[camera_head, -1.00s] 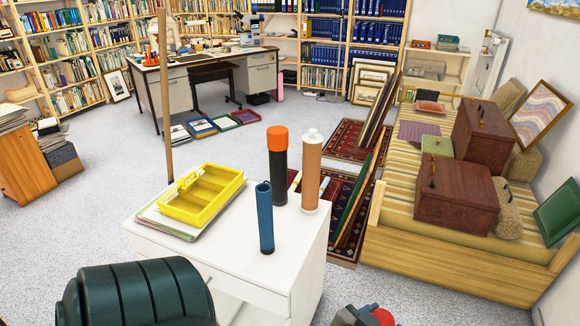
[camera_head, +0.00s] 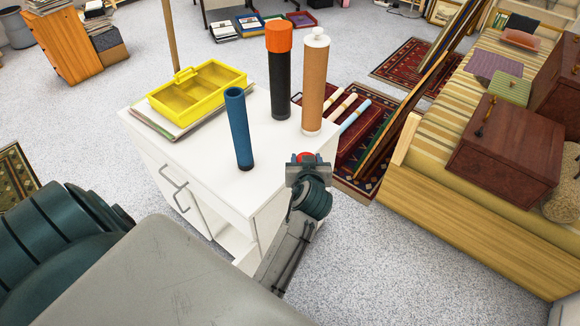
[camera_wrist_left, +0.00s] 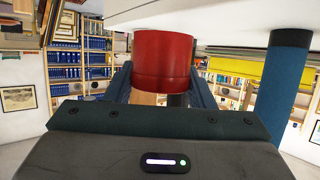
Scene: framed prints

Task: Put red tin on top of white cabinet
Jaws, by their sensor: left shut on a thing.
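The red tin (camera_wrist_left: 163,65) is between the fingers of my left gripper (camera_head: 306,168). In the head view only a small part of the red tin (camera_head: 305,156) shows past the gripper. The white cabinet (camera_head: 195,156) stands in the middle, its top facing up. The gripper and tin appear at the cabinet's right edge; I cannot tell whether the tin is over the top or touching it. The wrist picture is upside down, with the white cabinet top (camera_wrist_left: 205,14) along its upper edge. My right gripper is not in view.
On the cabinet stand a blue tube (camera_head: 238,128), a black tube with orange cap (camera_head: 279,75) and a brown tube with white cap (camera_head: 314,85). A yellow tray (camera_head: 197,92) lies on papers behind. The front right of the top is clear. A bed (camera_head: 470,210) is at right.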

